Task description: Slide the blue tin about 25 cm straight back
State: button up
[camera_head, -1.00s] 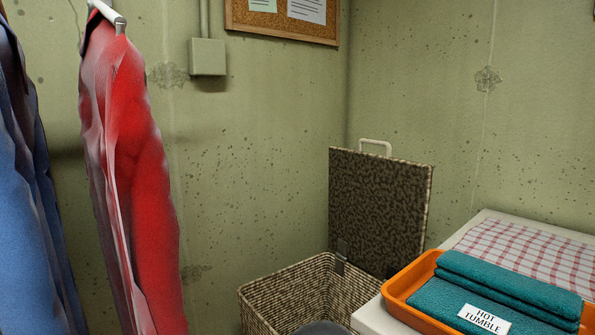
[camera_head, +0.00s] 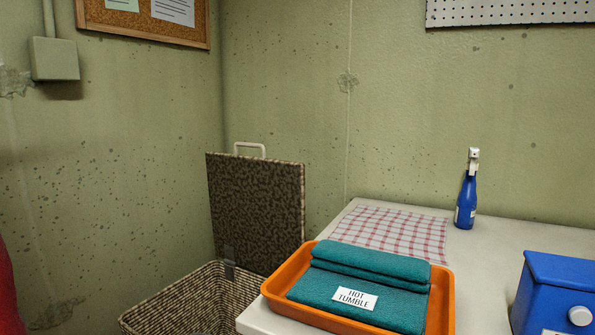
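A blue box-shaped container (camera_head: 556,293) with a lid and a round white knob on its front stands on the white table at the right edge of the view. It looks like the blue tin, but its right side and bottom are cut off by the frame. A small piece of a white label shows at its lower edge. My gripper is not in view.
On the white table (camera_head: 490,262) are an orange tray (camera_head: 445,300) with teal towels (camera_head: 390,290), a checked cloth (camera_head: 392,232) and a blue bottle (camera_head: 467,195) near the back. Bare tabletop lies between tray and container. An open wicker hamper (camera_head: 190,300) stands left.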

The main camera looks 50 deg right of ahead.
aim_at(538, 307)
jog(key=k, duration=1)
jog(key=u, duration=1.6)
jog(key=i, duration=1.15)
jog(key=z, duration=4.65)
jog(key=i, duration=0.55)
